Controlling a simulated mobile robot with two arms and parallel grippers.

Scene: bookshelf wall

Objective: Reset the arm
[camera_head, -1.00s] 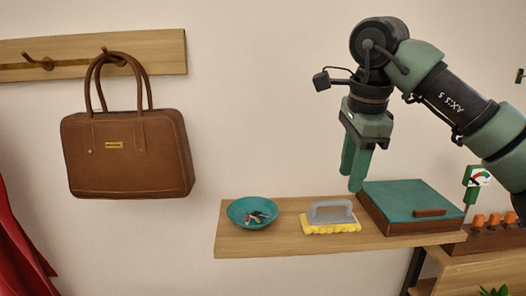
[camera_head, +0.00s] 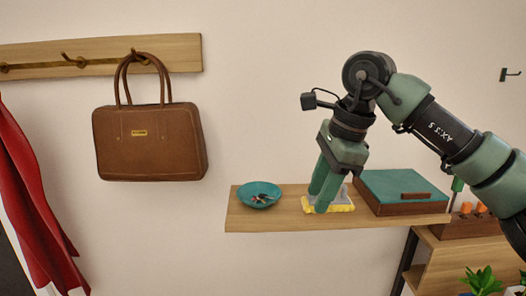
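My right gripper (camera_head: 317,204) comes in from the right on a green and black arm. Its two green fingers point down and slightly left, over the sponge-like scrubber (camera_head: 342,207) with a grey handle and yellow base on the wooden shelf (camera_head: 285,216). The fingertips sit apart from each other, with nothing seen held between them. They hide part of the scrubber; I cannot tell whether they touch it. My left gripper is out of view.
A teal bowl (camera_head: 260,195) with small items stands left of the scrubber. A teal-topped wooden box (camera_head: 405,190) stands right of it. A brown handbag (camera_head: 150,142) hangs from a hook rail (camera_head: 180,54). Red cloth (camera_head: 35,205) hangs at left; a plant (camera_head: 482,281) is at lower right.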

